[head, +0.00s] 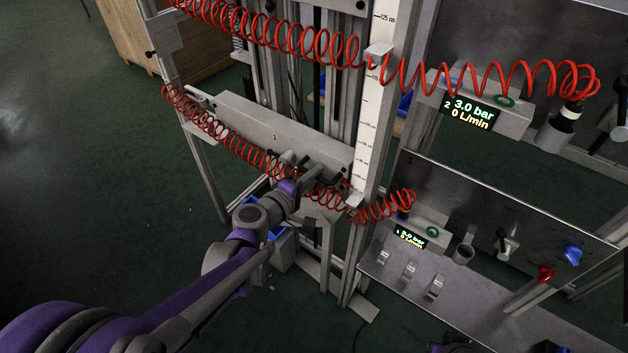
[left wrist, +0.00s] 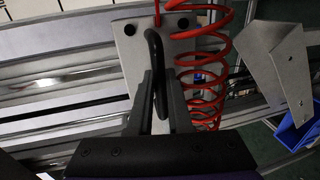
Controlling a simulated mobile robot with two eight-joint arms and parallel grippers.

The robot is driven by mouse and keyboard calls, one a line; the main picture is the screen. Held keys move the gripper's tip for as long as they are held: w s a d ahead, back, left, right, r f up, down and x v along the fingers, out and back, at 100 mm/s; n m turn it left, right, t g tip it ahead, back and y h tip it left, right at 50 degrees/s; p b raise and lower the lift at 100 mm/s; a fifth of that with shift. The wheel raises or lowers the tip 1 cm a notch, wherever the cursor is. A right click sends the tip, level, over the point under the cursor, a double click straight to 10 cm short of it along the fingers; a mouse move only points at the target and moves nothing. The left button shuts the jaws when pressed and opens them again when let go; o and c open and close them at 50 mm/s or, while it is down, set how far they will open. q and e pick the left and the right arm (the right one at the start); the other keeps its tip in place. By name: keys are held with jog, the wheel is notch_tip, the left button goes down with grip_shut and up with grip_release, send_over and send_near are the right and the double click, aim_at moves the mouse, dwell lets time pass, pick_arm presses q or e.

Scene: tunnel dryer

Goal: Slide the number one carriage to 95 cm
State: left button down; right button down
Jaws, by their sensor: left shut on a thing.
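The number one carriage (head: 285,132) is a grey horizontal beam with a small "1" on its face, low on the upright frame in the head view. Its plate (left wrist: 135,55) with a black bar handle (left wrist: 156,60) shows in the left wrist view. My left gripper (head: 314,175) is at the carriage's right part. In the left wrist view its fingers (left wrist: 159,100) stand on both sides of the handle, shut on it. The white scale (head: 370,110) runs upright just right of the carriage. A light pointer (head: 353,199) sits near its lower end; its reading is too small to tell. My right gripper is not in view.
A red coiled hose (head: 230,140) runs across the carriage, close to my left gripper; another (head: 270,30) hangs above. Panels with a lower display (head: 410,238) and an upper display (head: 471,113) stand at right.

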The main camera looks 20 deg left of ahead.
pick_arm(q)
notch_tip(320, 180, up, 10)
jog(key=p, duration=0.6)
jog(key=shift+f, duration=0.35)
jog(key=c, duration=0.8)
grip_release()
jog(key=shift+c, duration=0.2)
jog(key=shift+s, duration=0.1)
jog(key=v, duration=1)
jog(key=shift+s+a+p, duration=0.15)
jog(key=shift+s+p, duration=0.15)
jog(key=shift+p, duration=0.15)
